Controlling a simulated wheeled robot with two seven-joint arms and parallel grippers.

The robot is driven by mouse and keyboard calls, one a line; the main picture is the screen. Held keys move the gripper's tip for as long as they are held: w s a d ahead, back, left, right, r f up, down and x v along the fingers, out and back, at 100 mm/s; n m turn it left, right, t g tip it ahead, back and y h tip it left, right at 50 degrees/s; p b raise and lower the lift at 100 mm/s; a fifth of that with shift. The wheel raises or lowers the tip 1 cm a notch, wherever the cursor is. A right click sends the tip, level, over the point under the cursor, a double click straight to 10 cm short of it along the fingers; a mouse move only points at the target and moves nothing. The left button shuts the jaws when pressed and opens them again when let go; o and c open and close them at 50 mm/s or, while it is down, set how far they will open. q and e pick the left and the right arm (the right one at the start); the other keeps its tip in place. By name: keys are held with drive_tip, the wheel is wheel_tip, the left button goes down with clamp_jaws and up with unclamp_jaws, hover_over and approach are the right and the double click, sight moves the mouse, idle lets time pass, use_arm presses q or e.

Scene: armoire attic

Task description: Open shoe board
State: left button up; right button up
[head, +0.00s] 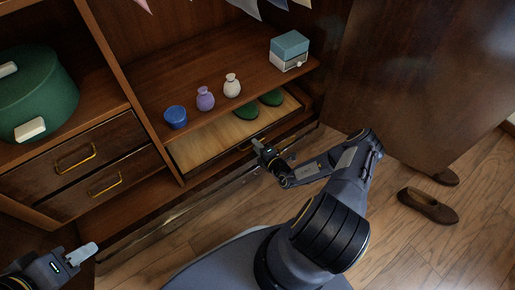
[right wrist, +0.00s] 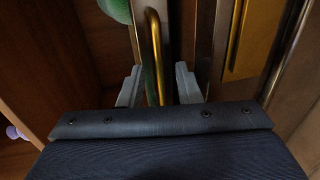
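The shoe board (head: 203,147) is a pale wooden pull-out board low in the armoire, under a shelf. My right gripper (head: 262,147) is at this front, by the handle. In the right wrist view its two fingers (right wrist: 159,85) stand apart, one on each side of the handle, with gaps. My left gripper (head: 86,252) is at the lower left, away from the board; its finger gap is unclear.
The shelf above holds a blue cup (head: 176,117), a purple vase (head: 205,99), a white vase (head: 232,86) and a blue-and-white box (head: 289,50). Two closed drawers (head: 75,160) and a green round box (head: 38,95) are at left. Brown shoes (head: 428,206) lie on the floor at right.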

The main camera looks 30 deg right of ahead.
drive_tip(key=shift+c, duration=0.2)
clamp_jaws()
